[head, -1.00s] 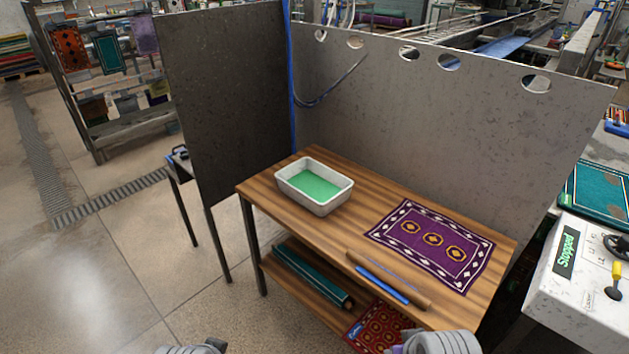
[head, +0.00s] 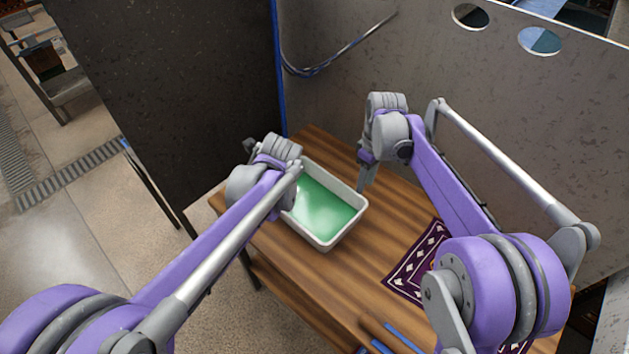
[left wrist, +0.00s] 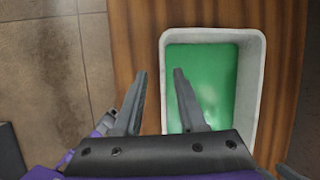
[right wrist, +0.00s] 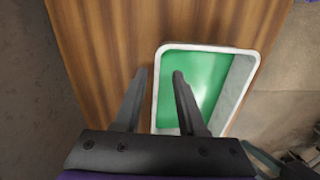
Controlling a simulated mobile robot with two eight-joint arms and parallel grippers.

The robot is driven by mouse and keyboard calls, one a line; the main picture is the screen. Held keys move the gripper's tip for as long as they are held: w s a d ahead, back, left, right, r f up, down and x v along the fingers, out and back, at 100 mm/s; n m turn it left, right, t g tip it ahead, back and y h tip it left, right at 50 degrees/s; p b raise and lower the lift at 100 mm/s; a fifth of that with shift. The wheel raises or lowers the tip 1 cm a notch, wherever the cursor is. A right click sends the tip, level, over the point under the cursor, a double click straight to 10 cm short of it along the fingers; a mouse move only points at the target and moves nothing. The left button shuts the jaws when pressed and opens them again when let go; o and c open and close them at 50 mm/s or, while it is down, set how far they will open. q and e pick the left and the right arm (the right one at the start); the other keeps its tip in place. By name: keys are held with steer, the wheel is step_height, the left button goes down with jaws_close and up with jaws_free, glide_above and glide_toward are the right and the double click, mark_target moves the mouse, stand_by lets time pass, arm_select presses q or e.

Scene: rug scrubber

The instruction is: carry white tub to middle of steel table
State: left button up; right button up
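The white tub (head: 333,242), a rectangular basin with green liquid in it, stands on a wooden-topped table (head: 372,262). My left gripper (left wrist: 159,76) is open above one side of the tub; its fingers appear on either side of that wall in the left wrist view. In the head view my left arm hides its fingertips. My right gripper (head: 362,186) points down at the opposite side. In the right wrist view it is open (right wrist: 159,75), with the tub wall (right wrist: 156,100) showing between its fingers. Contact cannot be told. I cannot clearly identify the steel table.
A purple patterned rug (head: 412,276) and a blue stick-like thing (head: 404,338) lie on the wooden table's right part. A dark panel (head: 170,90) and grey panel (head: 335,95) stand behind it. A narrow dark table edge (head: 150,182) shows left of the dark panel.

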mark_target(357, 212)
arm_select(q)
steer(key=shift+w+d+m, duration=0.1)
steer(key=shift+w+m, duration=0.2)
steer(key=shift+w, duration=0.25)
steer(key=x, duration=1)
steer(key=shift+s+f, duration=0.1)
steer(key=shift+f, duration=0.15)
arm_select(e)
steer(key=f, duration=1)
steer(key=shift+s+a+f, duration=0.15)
steer(key=shift+a+f, duration=0.2)
steer(key=shift+f, duration=0.05)
arm_select(q)
jaws_close()
arm_select(e)
jaws_close()
steer(key=shift+r, duration=0.1)
